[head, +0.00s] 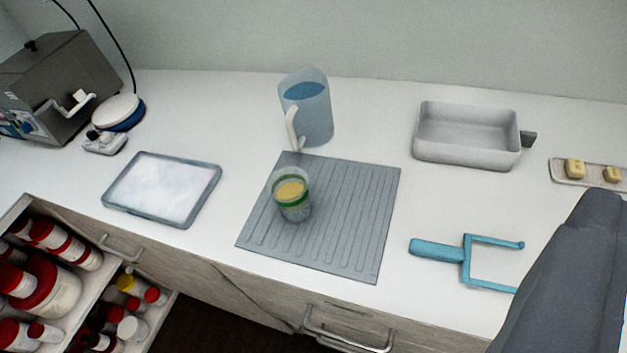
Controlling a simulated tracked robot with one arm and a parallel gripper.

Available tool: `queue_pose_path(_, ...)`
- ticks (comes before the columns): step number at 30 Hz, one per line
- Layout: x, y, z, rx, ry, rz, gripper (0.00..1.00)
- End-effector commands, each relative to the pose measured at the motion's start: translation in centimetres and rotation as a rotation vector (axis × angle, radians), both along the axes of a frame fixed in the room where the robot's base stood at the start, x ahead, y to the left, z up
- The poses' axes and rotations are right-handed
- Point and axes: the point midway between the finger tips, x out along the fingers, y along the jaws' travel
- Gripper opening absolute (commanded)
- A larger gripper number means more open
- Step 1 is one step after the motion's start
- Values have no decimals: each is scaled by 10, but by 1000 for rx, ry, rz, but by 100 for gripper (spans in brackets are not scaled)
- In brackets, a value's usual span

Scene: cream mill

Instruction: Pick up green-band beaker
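The green-band beaker (293,209) is a small clear beaker with a green band near its top and something yellow inside. It stands upright on a grey ribbed mat (350,215) near the middle of the counter. Nothing is touching it from above. A dark grey arm link of mine fills the lower right corner. My gripper's fingers do not show in this view.
A jug of blue liquid (316,120) stands just behind the mat. A white tray (163,189) lies left, a grey pan (467,137) back right, a blue-handled tool (437,250) right. Open drawers (95,293) with red-lidded jars jut out at lower left.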

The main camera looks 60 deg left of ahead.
Motion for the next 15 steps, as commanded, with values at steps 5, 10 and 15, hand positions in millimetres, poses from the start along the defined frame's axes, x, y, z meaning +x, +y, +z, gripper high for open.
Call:
queue_pose_path(5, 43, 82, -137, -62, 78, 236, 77)
queue_pose_path(10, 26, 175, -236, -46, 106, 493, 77)
queue_pose_path(15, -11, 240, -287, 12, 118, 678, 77)
